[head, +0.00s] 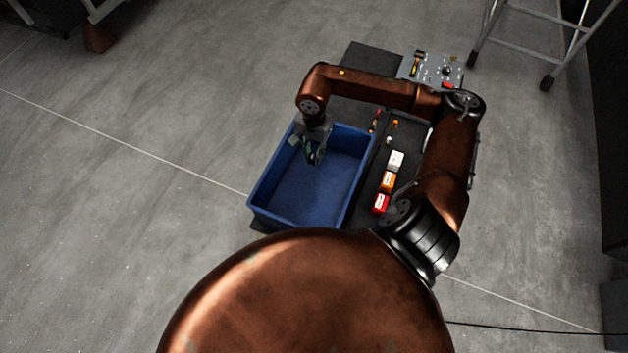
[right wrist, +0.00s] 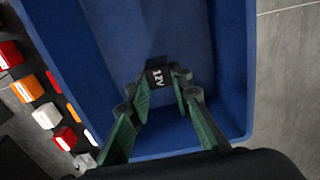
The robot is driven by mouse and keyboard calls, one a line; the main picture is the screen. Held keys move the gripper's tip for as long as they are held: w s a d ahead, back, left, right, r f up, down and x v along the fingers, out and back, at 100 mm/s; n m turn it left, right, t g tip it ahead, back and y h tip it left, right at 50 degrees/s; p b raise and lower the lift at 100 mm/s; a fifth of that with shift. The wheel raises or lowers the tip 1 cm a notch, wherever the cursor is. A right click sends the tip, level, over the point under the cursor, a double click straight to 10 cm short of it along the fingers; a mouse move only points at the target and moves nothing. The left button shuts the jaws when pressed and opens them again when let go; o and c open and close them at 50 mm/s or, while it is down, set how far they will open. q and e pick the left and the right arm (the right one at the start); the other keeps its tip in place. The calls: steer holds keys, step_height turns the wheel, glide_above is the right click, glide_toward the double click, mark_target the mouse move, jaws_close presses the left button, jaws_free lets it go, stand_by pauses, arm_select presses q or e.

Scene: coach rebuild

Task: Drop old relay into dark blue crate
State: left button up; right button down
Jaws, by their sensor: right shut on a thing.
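The dark blue crate (head: 263,205) stands on a dark surface in the head view, open at the top. Its wall also shows in the right wrist view (right wrist: 236,65). My right gripper (head: 314,158) is over the crate's far part, pointing down. In the right wrist view my right gripper (right wrist: 160,82) is shut on a small black block marked "12V" (right wrist: 158,76), which I take to be the old relay. The block is at the fingertips, with the crate's blue inside behind it. I cannot tell how high it is above the crate floor. My left gripper is not in view.
Red (head: 381,203), orange (head: 388,181) and white (head: 396,161) blocks lie in a row right of the crate, near my right arm. A grey panel with controls (head: 445,70) is at the back. A metal stand (head: 520,53) is at the upper right. Floor left of the crate is clear.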

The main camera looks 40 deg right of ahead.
steer(key=shift+f, duration=0.75)
steer(key=c, duration=2.1)
jaws_free()
steer(key=o, duration=0.4)
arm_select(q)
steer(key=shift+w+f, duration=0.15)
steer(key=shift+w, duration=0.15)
arm_select(e)
steer(key=shift+o, duration=0.2)
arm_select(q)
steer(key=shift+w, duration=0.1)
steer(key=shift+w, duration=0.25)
arm_select(e)
step_height(320, 180, up, 12)
